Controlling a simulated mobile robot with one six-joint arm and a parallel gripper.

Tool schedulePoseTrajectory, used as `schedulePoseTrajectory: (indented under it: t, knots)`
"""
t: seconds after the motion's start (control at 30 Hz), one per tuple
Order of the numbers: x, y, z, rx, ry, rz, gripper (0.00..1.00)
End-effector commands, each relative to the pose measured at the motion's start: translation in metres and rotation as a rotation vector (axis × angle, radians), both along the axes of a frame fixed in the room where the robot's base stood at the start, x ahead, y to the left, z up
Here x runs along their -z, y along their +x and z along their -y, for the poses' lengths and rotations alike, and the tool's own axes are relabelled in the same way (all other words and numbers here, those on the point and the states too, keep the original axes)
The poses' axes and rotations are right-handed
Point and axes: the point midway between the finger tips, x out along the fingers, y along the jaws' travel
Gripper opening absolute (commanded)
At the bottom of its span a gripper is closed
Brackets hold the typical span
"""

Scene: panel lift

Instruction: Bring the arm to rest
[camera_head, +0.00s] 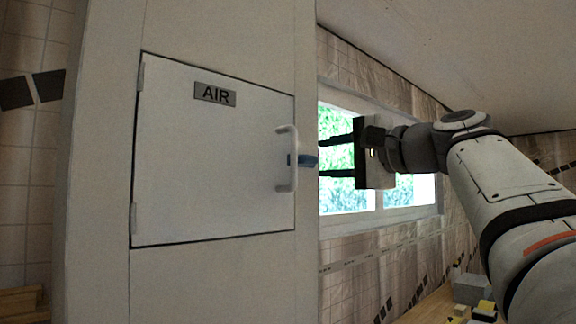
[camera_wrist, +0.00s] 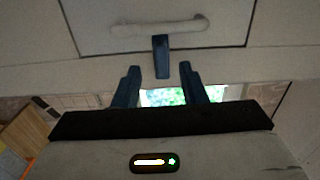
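A white hatch door labelled AIR (camera_head: 214,150) is set in a pale panel and looks closed. It has a white vertical handle (camera_head: 287,158) at its right side. A small blue latch (camera_head: 308,161) sits beside the handle at the door's right edge; it also shows in the wrist view (camera_wrist: 161,57). My gripper (camera_head: 322,157) is to the right of the door, with its two dark fingers pointing left. In the wrist view my gripper (camera_wrist: 158,72) has its fingers apart, with nothing between them. The latch lies beyond the fingertips, apart from them.
A bright window (camera_head: 340,125) is in the wall behind my gripper. Below right is a wooden surface (camera_head: 428,309) with several small blocks and a grey box (camera_head: 470,288). The pale panel (camera_head: 105,120) stands close in front at left.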

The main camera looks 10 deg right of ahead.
Motion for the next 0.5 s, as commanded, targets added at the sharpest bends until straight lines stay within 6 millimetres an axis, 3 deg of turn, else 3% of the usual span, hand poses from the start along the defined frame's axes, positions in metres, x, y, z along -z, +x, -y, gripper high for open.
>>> schedulePoseTrajectory:
  t: [0.5]
  knots:
    - [-0.0003, -0.0104, 0.0064, -0.001, 0.0, 0.0, 0.38]
